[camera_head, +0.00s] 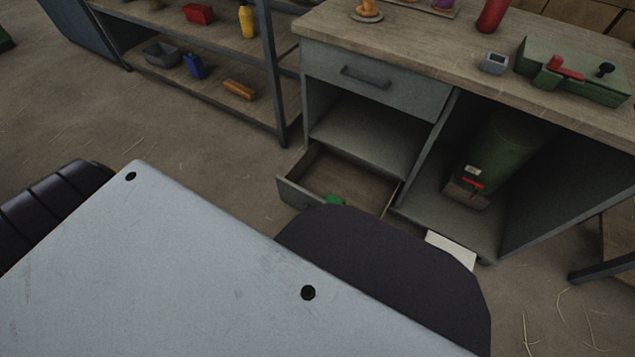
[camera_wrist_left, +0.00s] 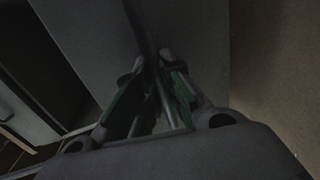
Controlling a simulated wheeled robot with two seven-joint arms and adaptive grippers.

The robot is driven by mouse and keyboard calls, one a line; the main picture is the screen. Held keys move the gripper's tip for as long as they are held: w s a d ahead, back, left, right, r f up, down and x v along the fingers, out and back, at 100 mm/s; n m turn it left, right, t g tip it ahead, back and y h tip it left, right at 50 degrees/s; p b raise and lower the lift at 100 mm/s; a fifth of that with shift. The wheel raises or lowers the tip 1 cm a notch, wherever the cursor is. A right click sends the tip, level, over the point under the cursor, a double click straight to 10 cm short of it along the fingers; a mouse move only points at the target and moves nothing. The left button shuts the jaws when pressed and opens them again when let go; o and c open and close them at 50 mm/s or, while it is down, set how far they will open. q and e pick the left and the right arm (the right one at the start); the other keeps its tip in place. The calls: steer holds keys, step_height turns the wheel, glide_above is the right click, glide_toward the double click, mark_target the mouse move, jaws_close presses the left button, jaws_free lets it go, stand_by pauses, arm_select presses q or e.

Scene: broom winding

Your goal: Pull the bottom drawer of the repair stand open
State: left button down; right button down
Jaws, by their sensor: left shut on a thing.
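The repair stand (camera_head: 330,60) stands at the back right in the head view. Its bottom drawer (camera_head: 345,172) is pulled partly out, showing a bare wooden inside. A small green patch shows at the drawer's front edge; I cannot tell whether it is my finger pad. In the left wrist view my left gripper (camera_wrist_left: 163,68), with green pads, is shut on the drawer handle (camera_wrist_left: 142,25), a dark bar in front of the grey drawer front (camera_wrist_left: 85,35). My own arm parts hide this gripper and most of the drawer front in the head view. My right gripper is not in view.
The upper drawer (camera_head: 372,84) is closed. A green cylinder (camera_head: 492,150) stands in the right bay. A shelf rack (camera_head: 268,70) with small items stands at the left. A green tool (camera_head: 570,72) sits on the wooden top. Floor left of the drawer is clear.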

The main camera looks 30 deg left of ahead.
arm_select(q)
steer(key=c, duration=1.5)
jaws_free()
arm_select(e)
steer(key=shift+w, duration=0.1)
arm_select(q)
steer(key=shift+r, duration=0.2)
